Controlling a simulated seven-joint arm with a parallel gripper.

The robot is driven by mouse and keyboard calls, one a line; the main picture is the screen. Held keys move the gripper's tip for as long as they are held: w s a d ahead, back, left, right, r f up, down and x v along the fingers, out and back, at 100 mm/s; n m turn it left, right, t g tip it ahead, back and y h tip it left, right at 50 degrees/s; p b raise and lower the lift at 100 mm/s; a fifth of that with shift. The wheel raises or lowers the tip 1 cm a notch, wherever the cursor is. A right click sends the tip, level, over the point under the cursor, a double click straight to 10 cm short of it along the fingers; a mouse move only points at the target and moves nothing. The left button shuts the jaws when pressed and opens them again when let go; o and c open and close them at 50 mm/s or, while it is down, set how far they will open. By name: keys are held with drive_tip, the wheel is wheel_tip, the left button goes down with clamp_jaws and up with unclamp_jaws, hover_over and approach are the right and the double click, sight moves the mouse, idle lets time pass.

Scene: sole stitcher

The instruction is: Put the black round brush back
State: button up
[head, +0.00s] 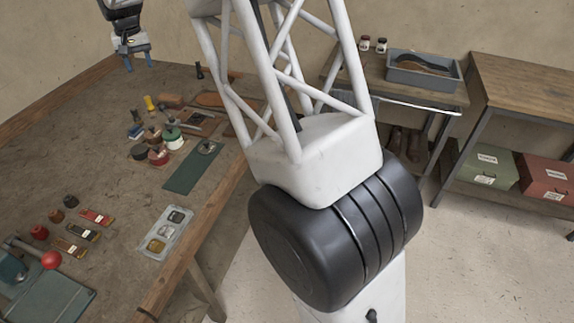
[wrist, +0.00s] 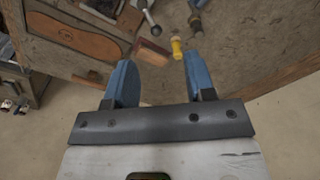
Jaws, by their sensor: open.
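My gripper (head: 139,63) hangs over the far left part of the workbench in the head view. In the wrist view its two blue fingers (wrist: 158,62) are spread apart with nothing between them. I cannot say for sure which item is the black round brush. A low, round black item (head: 138,152) lies among the bench tools, left of a red-and-dark tin. A small upright black item (head: 199,71) stands alone at the far edge of the bench. A yellow-handled tool (head: 149,103) also shows just beyond the fingertips in the wrist view (wrist: 177,47).
A brown block (head: 172,100) lies near the yellow handle. Jars and tins (head: 172,135) crowd the bench middle, by a green mat (head: 193,171). A divided tray (head: 168,231) sits near the front edge. A grey bin (head: 424,73) stands on a side table.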

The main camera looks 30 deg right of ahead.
drive_tip(key=s+d+r, duration=0.3)
drive_tip(key=s+d, duration=0.1)
drive_tip(key=s, duration=0.5)
drive_tip(key=s+d+r+t, duration=0.1)
drive_tip(key=s+d+r, duration=0.3)
drive_tip(key=s, duration=0.5)
drive_tip(key=s+d+r, duration=0.1)
drive_tip(key=s+d, duration=0.4)
drive_tip(key=s, duration=0.5)
drive_tip(key=s+d+f, duration=0.2)
drive_tip(key=s, duration=0.8)
drive_tip(key=s+d+f, duration=0.3)
drive_tip(key=s, duration=0.7)
drive_tip(key=s+d+f+t, duration=0.1)
drive_tip(key=s+d+f, duration=0.1)
drive_tip(key=s, duration=0.8)
drive_tip(key=shift+d+f, duration=0.15)
drive_tip(key=shift+f, duration=0.3)
